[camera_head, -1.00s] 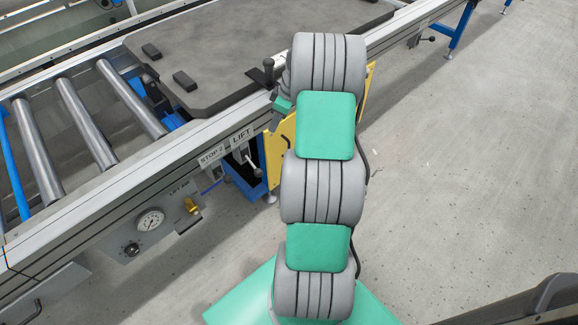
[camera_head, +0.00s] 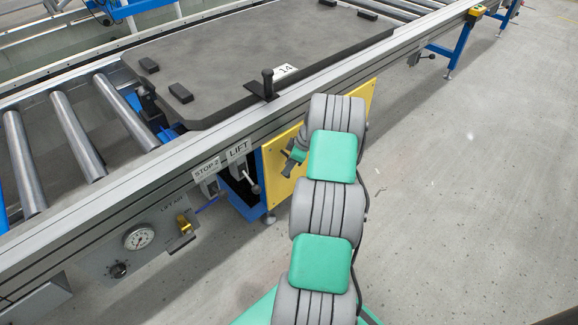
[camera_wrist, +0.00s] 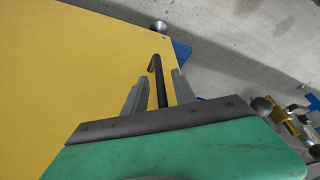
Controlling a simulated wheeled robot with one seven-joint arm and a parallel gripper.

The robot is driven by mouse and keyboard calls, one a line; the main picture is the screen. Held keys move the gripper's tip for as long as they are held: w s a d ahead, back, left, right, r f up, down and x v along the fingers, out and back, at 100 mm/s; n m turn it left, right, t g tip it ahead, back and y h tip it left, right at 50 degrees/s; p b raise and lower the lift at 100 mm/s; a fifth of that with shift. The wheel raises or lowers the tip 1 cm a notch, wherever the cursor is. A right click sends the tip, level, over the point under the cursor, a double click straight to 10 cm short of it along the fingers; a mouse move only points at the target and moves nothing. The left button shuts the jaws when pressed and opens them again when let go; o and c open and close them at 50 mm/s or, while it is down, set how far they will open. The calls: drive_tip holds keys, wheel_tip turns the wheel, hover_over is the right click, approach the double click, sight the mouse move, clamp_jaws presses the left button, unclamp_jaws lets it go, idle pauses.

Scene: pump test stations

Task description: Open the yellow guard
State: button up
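The yellow guard (camera_head: 277,182) is a flat panel below the conveyor's side rail, partly hidden by my arm in the head view. It fills the left of the wrist view (camera_wrist: 60,60). A dark bar handle (camera_wrist: 157,72) stands on the guard near its edge. My gripper (camera_wrist: 158,88) is open, with one finger on each side of the handle and gaps visible between. Contact cannot be told. In the head view my gripper (camera_head: 292,156) is small, in front of the guard, and the handle is hard to make out there.
The conveyor rail (camera_head: 205,140) runs above the guard, bearing a dark pallet (camera_head: 250,60). Left of the guard are the STOP 2 and LIFT levers (camera_head: 250,185) and a pressure gauge (camera_head: 138,236). The floor (camera_head: 470,190) at right is clear.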

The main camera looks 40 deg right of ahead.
drive_tip(key=shift+c, duration=0.4)
clamp_jaws()
idle(0.9)
